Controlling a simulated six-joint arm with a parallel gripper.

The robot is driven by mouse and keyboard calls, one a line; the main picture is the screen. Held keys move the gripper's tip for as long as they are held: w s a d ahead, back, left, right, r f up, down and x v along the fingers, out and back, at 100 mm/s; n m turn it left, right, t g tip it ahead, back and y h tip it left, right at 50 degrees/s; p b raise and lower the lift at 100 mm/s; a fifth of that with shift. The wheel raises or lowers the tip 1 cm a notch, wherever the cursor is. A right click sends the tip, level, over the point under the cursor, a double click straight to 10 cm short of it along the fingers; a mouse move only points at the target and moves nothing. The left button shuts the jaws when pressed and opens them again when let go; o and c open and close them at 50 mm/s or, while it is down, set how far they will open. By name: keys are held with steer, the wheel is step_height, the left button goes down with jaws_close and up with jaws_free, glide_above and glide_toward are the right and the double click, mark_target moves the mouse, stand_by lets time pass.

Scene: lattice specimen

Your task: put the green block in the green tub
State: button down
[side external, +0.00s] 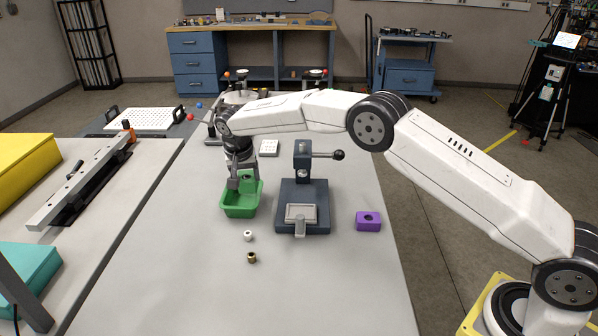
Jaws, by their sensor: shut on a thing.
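The green tub (240,211) stands on the grey bench, left of the blue press. My gripper (240,184) points down over the tub, with its fingertips at or inside the far part of the opening. It is shut on the green block (247,186), which is hard to tell from the tub because both are green and the fingers cover part of it. I cannot tell whether the block touches the tub floor.
A blue-grey press (302,195) with a side lever stands right of the tub. A purple block (368,221) lies farther right. A white round piece (248,236) and a brass piece (251,257) lie in front of the tub. The near bench is clear.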

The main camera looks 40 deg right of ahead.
mark_target(242, 185)
steer(key=shift+w+a+f+m, duration=0.4)
steer(key=shift+w+f+m, duration=0.1)
steer(key=shift+f+m, duration=0.3)
steer(key=shift+f, duration=0.1)
steer(key=shift+f, duration=0.75)
jaws_free()
steer(key=shift+r, duration=0.1)
steer(key=shift+r, duration=2.4)
